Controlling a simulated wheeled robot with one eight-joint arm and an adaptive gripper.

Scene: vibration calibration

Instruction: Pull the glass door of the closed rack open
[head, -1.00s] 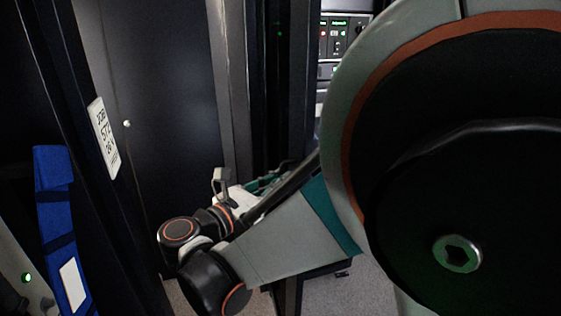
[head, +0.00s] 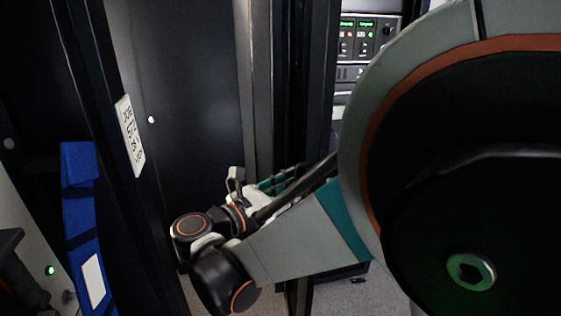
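A tall dark panel (head: 185,85) stands left of centre between dark uprights. I cannot tell whether it is the glass door. A small round white spot (head: 151,119) shows near its left edge. My arm reaches from the right towards the panel's lower right. My gripper (head: 250,187) is beyond the wrist, near the lower part of the grey upright (head: 251,80). A pale bracket-like piece sticks up there. My arm hides much of the gripper, so its fingers and any contact with a handle cannot be made out.
A white label (head: 129,137) is on the left dark post. A blue strap-like piece (head: 80,215) hangs at far left, beside a grey unit with a green light (head: 49,270). Lit instruments (head: 366,38) stand at the back right. Some grey floor (head: 355,295) shows below.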

